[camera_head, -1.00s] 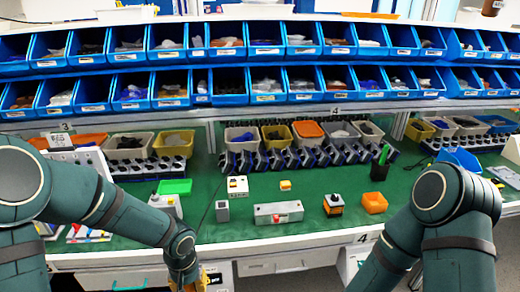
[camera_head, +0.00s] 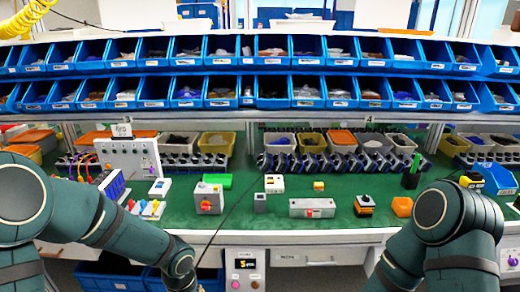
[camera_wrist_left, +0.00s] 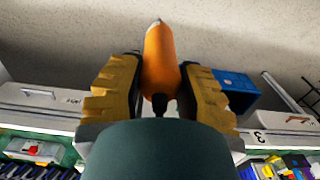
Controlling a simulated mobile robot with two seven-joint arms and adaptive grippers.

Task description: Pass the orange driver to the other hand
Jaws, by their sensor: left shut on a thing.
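My left gripper (camera_wrist_left: 160,78) has yellow ridged fingers. In the left wrist view it is shut on the orange driver (camera_wrist_left: 160,55), with one finger on each side of its rounded orange body. A grey tip shows at the upper end of the driver, and a dark narrow part shows between the fingers below. In the head view both my arms reach down past the bottom edge, so neither gripper nor the driver shows there.
A green-topped workbench (camera_head: 255,222) spans the head view. Blue bins (camera_head: 308,92) line the shelves above.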

